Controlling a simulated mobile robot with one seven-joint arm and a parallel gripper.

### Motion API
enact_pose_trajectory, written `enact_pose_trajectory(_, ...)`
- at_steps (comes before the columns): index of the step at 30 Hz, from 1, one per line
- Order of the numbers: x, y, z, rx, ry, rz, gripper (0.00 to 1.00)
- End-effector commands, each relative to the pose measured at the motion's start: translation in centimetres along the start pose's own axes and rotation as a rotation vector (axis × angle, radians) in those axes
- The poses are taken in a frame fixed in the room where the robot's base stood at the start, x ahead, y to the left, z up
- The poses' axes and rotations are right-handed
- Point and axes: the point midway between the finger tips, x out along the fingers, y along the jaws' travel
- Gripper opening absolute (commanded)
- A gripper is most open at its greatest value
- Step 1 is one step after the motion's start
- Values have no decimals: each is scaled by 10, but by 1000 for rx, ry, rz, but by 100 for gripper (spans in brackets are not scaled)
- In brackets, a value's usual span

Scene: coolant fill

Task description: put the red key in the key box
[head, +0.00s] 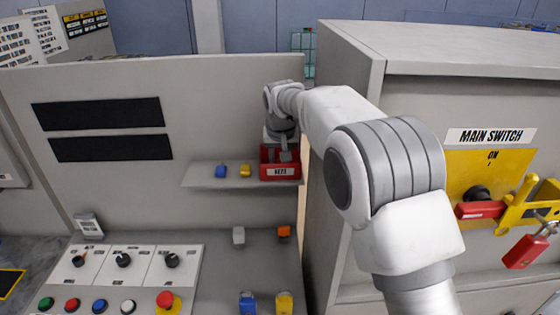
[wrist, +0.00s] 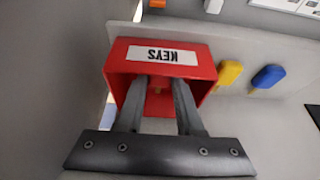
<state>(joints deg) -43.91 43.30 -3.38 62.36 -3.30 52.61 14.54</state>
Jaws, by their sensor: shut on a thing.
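The red key box (head: 281,172), labelled KEYS, stands at the right end of a small grey shelf; it also shows in the wrist view (wrist: 116,73), with its label inverted. My gripper (head: 286,155) is at the box. In the wrist view my gripper's two fingers (wrist: 160,88) reach into the open box, between its side walls. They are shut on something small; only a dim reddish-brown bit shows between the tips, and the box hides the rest. I see no red key lying elsewhere.
A blue key-like piece (head: 221,171) and a yellow one (head: 245,170) are on the shelf (head: 205,181), left of the box. A grey cabinet (head: 345,60) with a main switch and a red padlock (head: 525,251) stands close at right. A control panel (head: 125,280) lies below left.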

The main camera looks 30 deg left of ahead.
Motion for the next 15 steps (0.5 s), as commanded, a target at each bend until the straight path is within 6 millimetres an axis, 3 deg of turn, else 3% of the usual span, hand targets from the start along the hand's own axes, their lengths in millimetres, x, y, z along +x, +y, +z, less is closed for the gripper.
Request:
enact_pose_trajectory(12, 8, 0, 3, 0, 2, 0, 0)
enact_pose_trajectory(13, 6, 0, 2, 0, 2, 0, 41)
enact_pose_trajectory(15, 6, 0, 2, 0, 2, 0, 54)
